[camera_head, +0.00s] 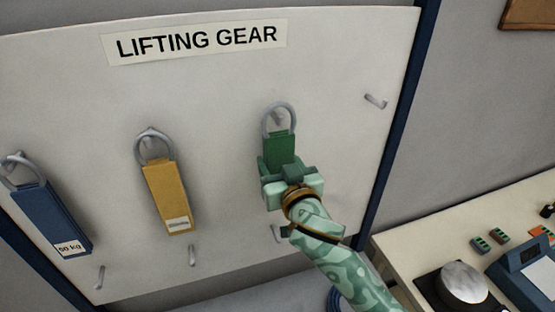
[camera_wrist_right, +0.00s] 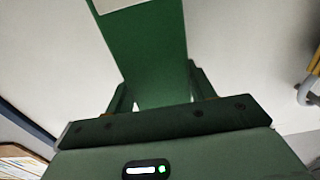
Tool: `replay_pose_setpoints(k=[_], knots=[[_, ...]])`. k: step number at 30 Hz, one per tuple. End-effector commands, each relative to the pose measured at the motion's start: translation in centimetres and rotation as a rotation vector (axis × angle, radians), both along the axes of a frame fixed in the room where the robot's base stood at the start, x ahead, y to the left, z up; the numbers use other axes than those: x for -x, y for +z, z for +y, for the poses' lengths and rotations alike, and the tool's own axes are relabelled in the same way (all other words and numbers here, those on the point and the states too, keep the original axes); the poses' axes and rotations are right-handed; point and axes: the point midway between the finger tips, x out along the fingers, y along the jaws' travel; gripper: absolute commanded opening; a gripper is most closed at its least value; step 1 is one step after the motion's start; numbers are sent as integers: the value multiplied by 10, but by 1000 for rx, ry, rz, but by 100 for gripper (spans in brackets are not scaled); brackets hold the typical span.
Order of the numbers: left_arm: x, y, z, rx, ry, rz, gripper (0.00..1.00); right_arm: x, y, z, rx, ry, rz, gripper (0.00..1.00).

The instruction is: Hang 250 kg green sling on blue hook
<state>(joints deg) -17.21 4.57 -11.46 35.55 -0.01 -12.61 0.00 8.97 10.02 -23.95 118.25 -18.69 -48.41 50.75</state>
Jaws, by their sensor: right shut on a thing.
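The green sling (camera_head: 281,147) is a flat green strap with a grey ring at its top, upright against the white board. Its ring overlaps a grey hook (camera_head: 278,116); I cannot tell whether it rests on it. My right gripper (camera_head: 283,168) is shut on the lower part of the green sling. In the right wrist view the sling (camera_wrist_right: 150,55) rises from between the fingers, with a white label edge at the top. No weight can be read on it. No hook looks plainly blue. My left gripper is not in view.
A blue sling (camera_head: 45,215) marked 50 kg and a yellow sling (camera_head: 168,195) hang on the board (camera_head: 215,95) at left. Empty hooks include one at upper right (camera_head: 375,101) and lower ones (camera_head: 192,255). A bench (camera_head: 400,245) with devices stands at lower right.

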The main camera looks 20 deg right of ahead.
Motion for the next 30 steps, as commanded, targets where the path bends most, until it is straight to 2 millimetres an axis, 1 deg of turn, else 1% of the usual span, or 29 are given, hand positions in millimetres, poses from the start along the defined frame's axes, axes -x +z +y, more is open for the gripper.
replay_pose_setpoints(k=[15,30], knots=[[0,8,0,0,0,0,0,23,1,-1,1,0,-1,23],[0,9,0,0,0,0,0,27,0,-1,1,0,-1,23]])
